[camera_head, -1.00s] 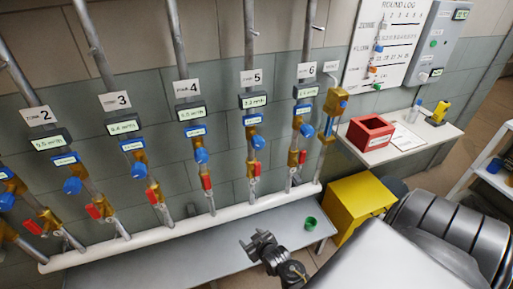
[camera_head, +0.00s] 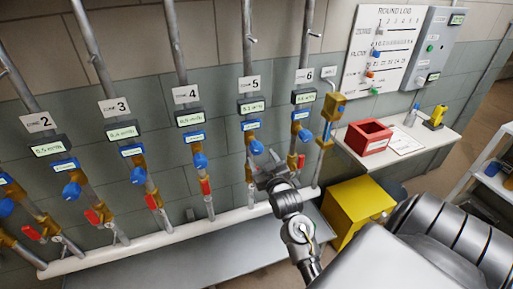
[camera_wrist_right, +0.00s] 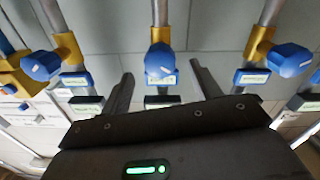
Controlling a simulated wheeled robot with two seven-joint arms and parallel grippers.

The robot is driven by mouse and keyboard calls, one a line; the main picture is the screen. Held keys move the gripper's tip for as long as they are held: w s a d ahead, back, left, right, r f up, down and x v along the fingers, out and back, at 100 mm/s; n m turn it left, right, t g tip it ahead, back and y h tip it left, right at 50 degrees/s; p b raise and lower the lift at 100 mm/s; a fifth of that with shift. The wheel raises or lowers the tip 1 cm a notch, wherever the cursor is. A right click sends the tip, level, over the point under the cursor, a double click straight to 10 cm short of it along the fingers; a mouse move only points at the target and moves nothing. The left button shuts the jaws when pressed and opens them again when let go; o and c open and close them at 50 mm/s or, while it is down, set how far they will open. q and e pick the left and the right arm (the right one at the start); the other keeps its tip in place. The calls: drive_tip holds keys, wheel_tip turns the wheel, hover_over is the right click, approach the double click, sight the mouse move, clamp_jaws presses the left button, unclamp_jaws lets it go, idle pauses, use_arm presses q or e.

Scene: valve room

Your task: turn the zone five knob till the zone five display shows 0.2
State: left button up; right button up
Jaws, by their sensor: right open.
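The zone five knob (camera_head: 257,147) is blue and sits on a brass valve on the pipe under the "5" sign (camera_head: 249,83). The zone five display (camera_head: 251,107) is above it; its digits are too small to read surely. My right gripper (camera_head: 263,173) is open just below the knob in the head view. In the right wrist view, a blue knob (camera_wrist_right: 161,60), seemingly zone five, appears between the two spread fingers of this gripper (camera_wrist_right: 161,69), with no clear contact. My left gripper is not in view.
Similar blue knobs stand on the neighbouring pipes, zone four (camera_head: 200,161) and zone six (camera_head: 304,135). Red-handled valves sit lower on the pipes. A white horizontal pipe (camera_head: 165,239) runs below. A yellow box (camera_head: 352,211) and a shelf with a red bin (camera_head: 368,138) are at right.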

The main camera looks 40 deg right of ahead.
sight(258, 151)
drive_tip(key=x, duration=0.6)
drive_tip(key=shift+w+d+p, duration=0.1)
drive_tip(key=shift+p, duration=0.3)
